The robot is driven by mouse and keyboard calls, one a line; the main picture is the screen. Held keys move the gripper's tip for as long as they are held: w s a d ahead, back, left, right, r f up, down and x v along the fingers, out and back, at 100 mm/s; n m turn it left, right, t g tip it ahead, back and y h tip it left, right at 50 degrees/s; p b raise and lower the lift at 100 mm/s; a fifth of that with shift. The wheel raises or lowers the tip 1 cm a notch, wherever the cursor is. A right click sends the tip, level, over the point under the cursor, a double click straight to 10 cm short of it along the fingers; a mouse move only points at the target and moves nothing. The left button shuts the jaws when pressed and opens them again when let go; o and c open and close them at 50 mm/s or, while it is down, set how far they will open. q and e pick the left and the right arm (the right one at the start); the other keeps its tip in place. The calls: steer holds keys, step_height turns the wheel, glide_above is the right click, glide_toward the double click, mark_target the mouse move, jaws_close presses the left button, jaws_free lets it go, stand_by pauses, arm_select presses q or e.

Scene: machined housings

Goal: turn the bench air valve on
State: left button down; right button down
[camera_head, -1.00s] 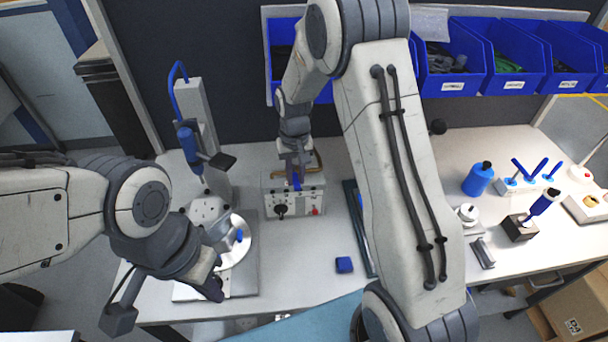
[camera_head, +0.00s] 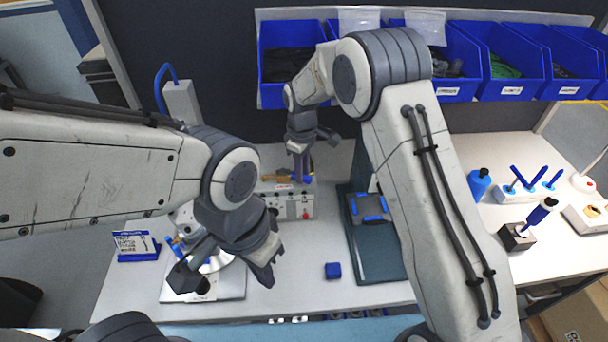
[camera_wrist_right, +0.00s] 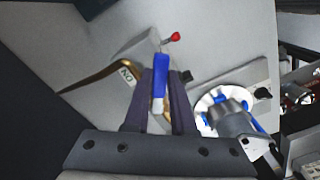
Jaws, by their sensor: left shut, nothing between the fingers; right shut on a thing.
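The bench air valve has a blue lever (camera_wrist_right: 160,76), with a brass pipe (camera_wrist_right: 92,80) and a white "ON" tag (camera_wrist_right: 126,74) beside it. In the head view the lever (camera_head: 306,179) is small and partly hidden, above a light grey box (camera_head: 290,207). My right gripper (camera_head: 301,172) is at the valve; in the right wrist view its dark fingers (camera_wrist_right: 160,88) are shut on the blue lever, which lies lengthwise between them. My left gripper (camera_head: 264,278) is shut and empty, low over the bench, in front of the box and right of a round silver plate (camera_head: 217,262).
A blue block (camera_head: 333,270) lies on the bench in front of the box. A dark green mat with a grey-blue part (camera_head: 369,208) is to its right. A sign (camera_head: 135,245) stands at the left. Blue bins (camera_head: 291,50) line the back. Bare bench lies around the block.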

steer(key=w+n, duration=0.2)
steer(key=n, duration=0.1)
steer(key=shift+d+r+n, duration=0.1)
steer(key=shift+d+n, duration=0.2)
steer(key=shift+d, duration=0.05)
steer(key=shift+w+n, duration=0.45)
steer(key=shift+n, duration=0.35)
steer(key=shift+w+n, duration=0.4)
steer(key=shift+n, duration=0.4)
steer(key=shift+d, duration=0.1)
steer(key=c, duration=0.7)
jaws_free()
steer(key=shift+c, duration=0.2)
step_height(320, 180, up, 10)
steer(key=b, duration=0.3)
steer(key=shift+r, duration=0.2)
